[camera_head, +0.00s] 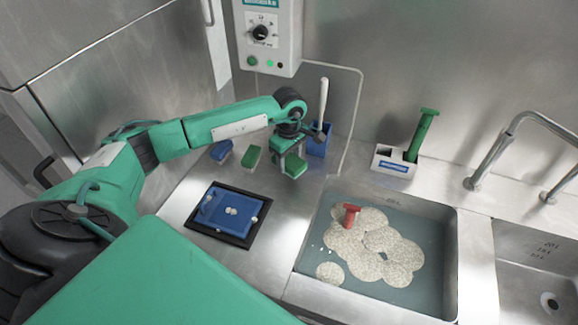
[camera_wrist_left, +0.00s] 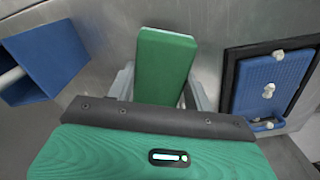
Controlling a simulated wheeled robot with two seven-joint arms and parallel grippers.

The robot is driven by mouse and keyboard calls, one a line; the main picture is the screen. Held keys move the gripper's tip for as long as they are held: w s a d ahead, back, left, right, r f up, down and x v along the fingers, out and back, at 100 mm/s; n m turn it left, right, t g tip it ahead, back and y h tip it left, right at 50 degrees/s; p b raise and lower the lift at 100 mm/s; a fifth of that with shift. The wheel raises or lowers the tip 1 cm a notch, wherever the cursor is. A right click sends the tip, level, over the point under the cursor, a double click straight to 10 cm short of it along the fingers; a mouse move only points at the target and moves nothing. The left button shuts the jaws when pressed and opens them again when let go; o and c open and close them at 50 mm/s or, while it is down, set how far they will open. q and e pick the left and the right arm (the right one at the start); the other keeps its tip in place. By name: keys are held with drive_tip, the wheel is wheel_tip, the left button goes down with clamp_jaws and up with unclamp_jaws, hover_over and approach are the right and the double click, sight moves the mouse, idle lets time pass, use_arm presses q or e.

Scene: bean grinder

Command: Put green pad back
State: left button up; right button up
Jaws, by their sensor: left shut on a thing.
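My left gripper (camera_head: 287,161) is shut on a green pad (camera_head: 294,165) at the back of the steel counter, just left of the blue holder. In the left wrist view, the held green pad (camera_wrist_left: 165,62) sits between the two fingers. Whether it touches the counter I cannot tell. A second green pad (camera_head: 251,158) lies on the counter to the left of the gripper, with a blue pad (camera_head: 221,150) further left. My right gripper is not in view.
A blue holder (camera_head: 318,148) with a white-handled tool stands right beside the gripper. A blue tray (camera_head: 222,208) on a black mat lies in front. A white box (camera_head: 392,168) with a green-handled tool stands behind the sink (camera_head: 448,255), which holds pale discs and a red-handled tool.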

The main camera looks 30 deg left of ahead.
sight(289, 168)
use_arm(q)
drive_tip(key=shift+f, duration=0.3)
wheel_tip(289, 168, down, 3)
drive_tip(key=shift+f+p, duration=0.2)
drive_tip(key=shift+p, duration=0.35)
drive_tip(key=shift+f, duration=0.3)
drive_tip(key=shift+f+b, duration=0.2)
drive_tip(key=shift+b, duration=0.1)
drive_tip(key=o, duration=0.9)
drive_tip(key=shift+r, duration=0.1)
drive_tip(key=shift+o, duration=0.2)
